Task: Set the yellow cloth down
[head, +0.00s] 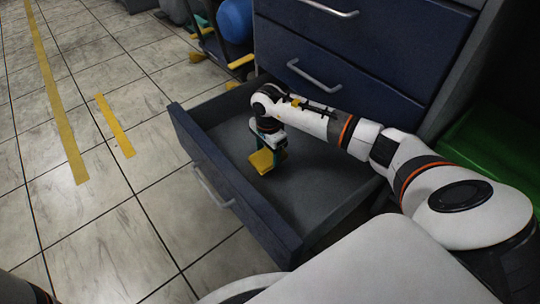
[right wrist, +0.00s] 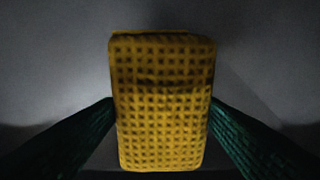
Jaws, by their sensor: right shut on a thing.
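The yellow cloth (head: 263,161) is a thick, waffle-textured rectangle. My right gripper (head: 268,153) is shut on it, inside the open bottom drawer (head: 290,190). In the right wrist view the cloth (right wrist: 162,102) sits between the two dark green fingers (right wrist: 161,125), with grey behind it. I cannot tell whether the cloth touches the drawer floor. My left gripper is not in view; only a bit of dark arm shows at the bottom left corner.
The blue cabinet (head: 365,45) has closed drawers above the open one. The open drawer's floor looks bare around the cloth. A green surface (head: 490,150) is at right. Tiled floor (head: 120,220) with yellow strips lies clear at left.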

